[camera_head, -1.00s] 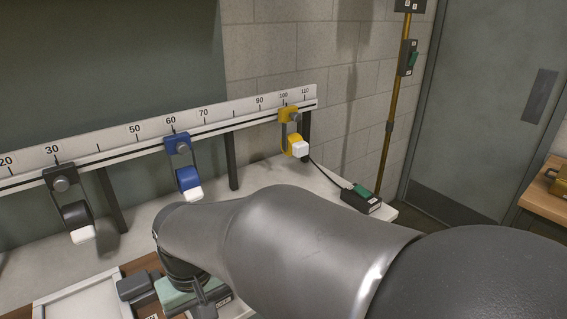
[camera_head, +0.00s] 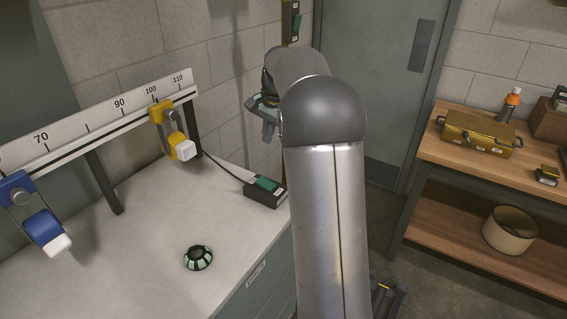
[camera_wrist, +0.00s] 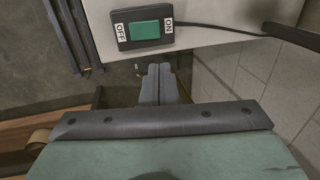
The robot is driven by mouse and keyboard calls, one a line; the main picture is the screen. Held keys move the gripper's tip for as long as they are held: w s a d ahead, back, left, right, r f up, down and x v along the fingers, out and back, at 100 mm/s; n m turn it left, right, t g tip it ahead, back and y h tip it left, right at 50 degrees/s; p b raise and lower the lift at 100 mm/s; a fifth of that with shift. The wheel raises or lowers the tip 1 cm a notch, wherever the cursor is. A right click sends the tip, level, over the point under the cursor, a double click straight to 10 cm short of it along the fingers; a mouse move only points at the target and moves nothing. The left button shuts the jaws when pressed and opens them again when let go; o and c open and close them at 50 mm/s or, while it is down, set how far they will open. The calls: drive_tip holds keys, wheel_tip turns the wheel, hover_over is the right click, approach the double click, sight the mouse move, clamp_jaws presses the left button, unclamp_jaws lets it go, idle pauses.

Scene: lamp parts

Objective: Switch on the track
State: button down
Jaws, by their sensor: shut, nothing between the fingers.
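The track (camera_head: 125,114) is a white numbered rail along the bench's back, carrying a blue lamp head (camera_head: 42,228) and a yellow lamp head (camera_head: 171,131). A cable runs from its right end to a black switch box (camera_head: 264,200) with a green rocker (camera_head: 265,184) at the bench's right end. In the wrist view the box (camera_wrist: 125,44) shows its rocker (camera_wrist: 144,31) between OFF and ON labels. I cannot tell which side is pressed. My gripper (camera_wrist: 160,70) is shut and empty, its tips just below the box in that view; my arm partly hides it in the head view.
A black and green round object (camera_head: 198,257) sits on the bench (camera_head: 140,225). Another green switch (camera_head: 296,22) is on the wall post. At right, a wooden shelf table (camera_head: 480,165) holds a brass case (camera_head: 475,135). The bench in front of the switch box is clear.

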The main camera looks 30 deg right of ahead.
drive_tip(key=shift+a, duration=0.1)
drive_tip(key=p, duration=0.2)
approach(262, 177)
drive_tip(key=x, duration=0.7)
drive_tip(key=shift+w+a+r, duration=0.1)
drive_tip(key=shift+w+a, duration=0.1)
drive_tip(key=shift+w, duration=0.05)
